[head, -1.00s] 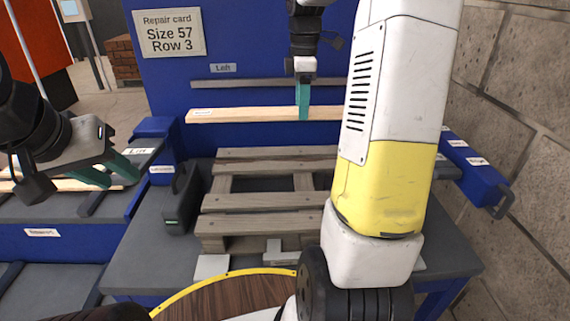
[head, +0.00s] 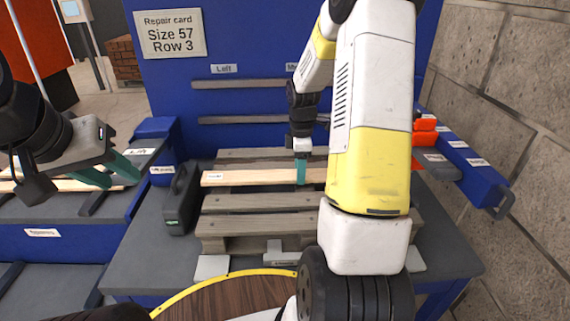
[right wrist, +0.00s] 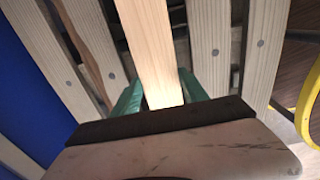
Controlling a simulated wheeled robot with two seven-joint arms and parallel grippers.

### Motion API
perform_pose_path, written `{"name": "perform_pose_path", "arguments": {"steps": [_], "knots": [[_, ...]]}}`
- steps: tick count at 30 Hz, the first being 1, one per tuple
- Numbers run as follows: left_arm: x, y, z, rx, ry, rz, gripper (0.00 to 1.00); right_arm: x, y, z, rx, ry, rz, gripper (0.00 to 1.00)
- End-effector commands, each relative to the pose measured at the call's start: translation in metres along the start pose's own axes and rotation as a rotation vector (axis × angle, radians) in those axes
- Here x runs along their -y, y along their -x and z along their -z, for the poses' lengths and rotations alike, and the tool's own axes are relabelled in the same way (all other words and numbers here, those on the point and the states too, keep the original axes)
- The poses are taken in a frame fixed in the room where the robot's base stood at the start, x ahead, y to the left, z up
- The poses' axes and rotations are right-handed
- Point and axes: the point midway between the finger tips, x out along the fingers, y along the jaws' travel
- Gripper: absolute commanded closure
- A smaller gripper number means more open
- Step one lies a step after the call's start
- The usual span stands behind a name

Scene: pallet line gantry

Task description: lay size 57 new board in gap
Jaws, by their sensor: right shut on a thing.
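The pale new board (head: 245,178) is gripped near its middle by my right gripper (head: 301,173). It lies level over the worn grey pallet (head: 250,203), between the back slat (head: 240,155) and the nearer slats. In the right wrist view the pale board (right wrist: 152,55) runs between the green fingers, above a dark gap with grey slats on both sides. I cannot tell whether it touches the pallet. Its right end is hidden behind my arm in the head view. My left gripper (head: 106,172) is open and empty at the left, above the side rack.
The blue panel carries a card (head: 170,34) reading Size 57, Row 3, and grey rails (head: 240,84). A dark case (head: 180,200) stands left of the pallet. Pale boards lie on the left rack (head: 140,190). Orange pieces (head: 425,130) and a blue bar (head: 470,168) are at right.

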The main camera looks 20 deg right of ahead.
Motion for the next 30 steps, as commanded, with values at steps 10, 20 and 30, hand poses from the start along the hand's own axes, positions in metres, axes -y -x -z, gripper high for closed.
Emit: {"name": "perform_pose_path", "arguments": {"steps": [10,20,30], "knots": [[0.0,0.0,0.0,0.0,0.0,0.0,0.64,0.0,-0.022,0.0,0.001,0.001,-0.001,1.0],[0.0,0.0,0.0,0.0,0.0,0.0,0.64,0.0,-0.025,0.0,0.001,0.001,0.0,0.27],[0.0,0.0,0.0,0.0,0.0,0.0,0.64,0.0,-0.023,0.0,0.001,0.0,-0.001,0.27]]}}
